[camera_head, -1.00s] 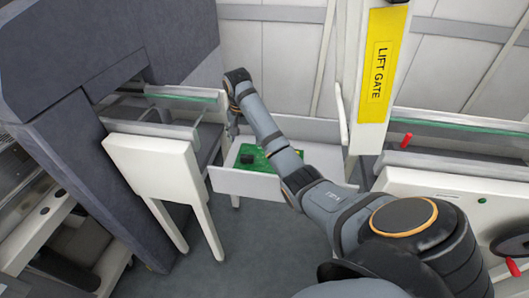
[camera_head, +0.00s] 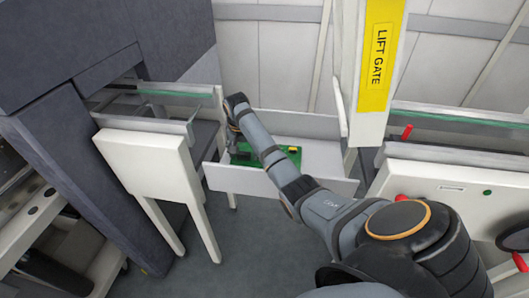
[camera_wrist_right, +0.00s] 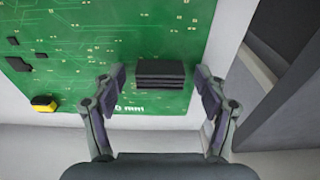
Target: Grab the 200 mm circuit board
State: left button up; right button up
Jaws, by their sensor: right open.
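A green circuit board (camera_head: 280,158) lies in a white tray between the trolleys, partly hidden behind my right arm. In the right wrist view the board (camera_wrist_right: 90,60) fills the upper left, with small black chips, a yellow part and a black finned block (camera_wrist_right: 160,73). Its printed label ends in "0 mm"; a finger hides the start. My right gripper (camera_wrist_right: 160,85) is open, one finger on each side of the black block. Whether the fingers touch it I cannot tell. In the head view the right gripper (camera_head: 234,142) is small, over the board's left end. My left gripper is not in view.
The white tray (camera_head: 270,180) has raised walls around the board. A trolley with a white panel (camera_head: 150,165) stands at left. A post marked LIFT GATE (camera_head: 378,60) and another trolley (camera_head: 450,190) with red knobs stand at right.

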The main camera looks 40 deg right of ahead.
grip_shut()
jog(key=shift+r, duration=0.1)
dwell(0.3)
